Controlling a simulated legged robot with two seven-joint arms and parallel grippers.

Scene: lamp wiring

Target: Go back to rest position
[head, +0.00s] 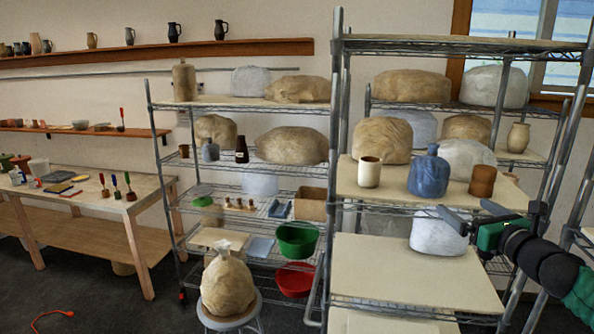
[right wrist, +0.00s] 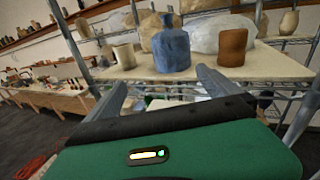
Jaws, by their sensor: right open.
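My right gripper (head: 474,215) reaches in from the right in the head view. Its two fingers are spread apart and empty, in front of the wire shelf just below the board with the pottery. In the right wrist view the open fingers (right wrist: 165,92) point at the shelf. A blue bottle (head: 429,175) stands on that board, just beyond and above the fingers. A cream cup (head: 369,172) stands to its left and a brown cup (head: 482,181) to its right. The gripper appears apart from all three. My left gripper is not in view.
A metal rack (head: 338,120) holds wrapped clay lumps, with its posts close to my right arm. A white lump (head: 438,236) sits on the shelf below, behind the gripper. A wooden worktable (head: 100,205) stands at left. An orange cord (head: 52,315) lies on the floor.

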